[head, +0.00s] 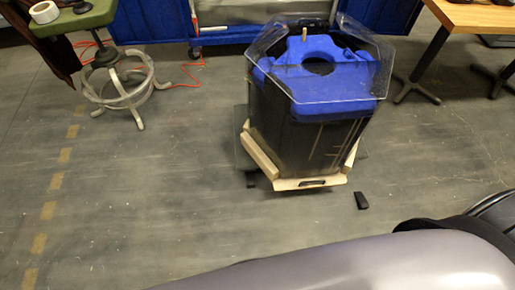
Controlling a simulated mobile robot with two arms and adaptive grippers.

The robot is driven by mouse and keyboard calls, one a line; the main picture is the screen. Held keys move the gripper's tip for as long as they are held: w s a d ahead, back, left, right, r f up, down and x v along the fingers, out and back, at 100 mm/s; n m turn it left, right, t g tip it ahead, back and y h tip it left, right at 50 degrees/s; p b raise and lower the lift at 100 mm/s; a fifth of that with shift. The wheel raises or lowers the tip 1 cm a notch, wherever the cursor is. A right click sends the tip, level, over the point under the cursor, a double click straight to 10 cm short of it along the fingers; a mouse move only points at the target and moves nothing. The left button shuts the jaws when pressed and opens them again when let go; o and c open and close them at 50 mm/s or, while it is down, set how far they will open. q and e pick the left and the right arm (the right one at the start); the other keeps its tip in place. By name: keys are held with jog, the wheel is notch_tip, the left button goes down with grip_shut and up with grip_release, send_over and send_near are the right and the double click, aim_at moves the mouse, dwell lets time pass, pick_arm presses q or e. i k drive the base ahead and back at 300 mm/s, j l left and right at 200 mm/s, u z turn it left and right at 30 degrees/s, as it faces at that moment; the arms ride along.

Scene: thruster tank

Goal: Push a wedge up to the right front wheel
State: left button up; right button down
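The thruster tank (300,125) stands on the floor right of the middle. It has a dark body, a blue top with a round hole, a clear many-sided shield and a pale wooden frame (297,184) around its base. A small black block, which looks like a wedge (361,201), lies on the floor right of the frame's front edge, apart from it. Another small dark piece (251,181) shows under the frame's left front corner; I cannot tell whether it is a wheel or a wedge. The right front wheel is not clearly visible. Neither gripper is in view.
A stool with a green seat (75,17) and a ring base (119,88) stands at the upper left. Blue cabinets (150,18) line the back, with a red cord (188,75) on the floor. A wooden table (475,14) is at the upper right. The left floor is clear.

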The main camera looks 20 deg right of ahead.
aim_at(361, 199)
jog(key=k+z, duration=0.3)
jog(key=z, duration=0.4)
jog(key=i+l+z, duration=0.1)
jog(key=z, duration=0.65)
jog(key=i+z, duration=0.1)
jog(key=z, duration=0.25)
jog(key=i+l, duration=0.1)
jog(key=l, duration=0.15)
jog(key=i+l, duration=0.15)
jog(key=i+l+u, duration=0.3)
jog(key=l, duration=0.2)
jog(key=l+u, duration=0.25)
jog(key=l, duration=0.25)
jog(key=i+l+u, duration=0.1)
jog(key=l+u, duration=0.2)
jog(key=l, duration=0.25)
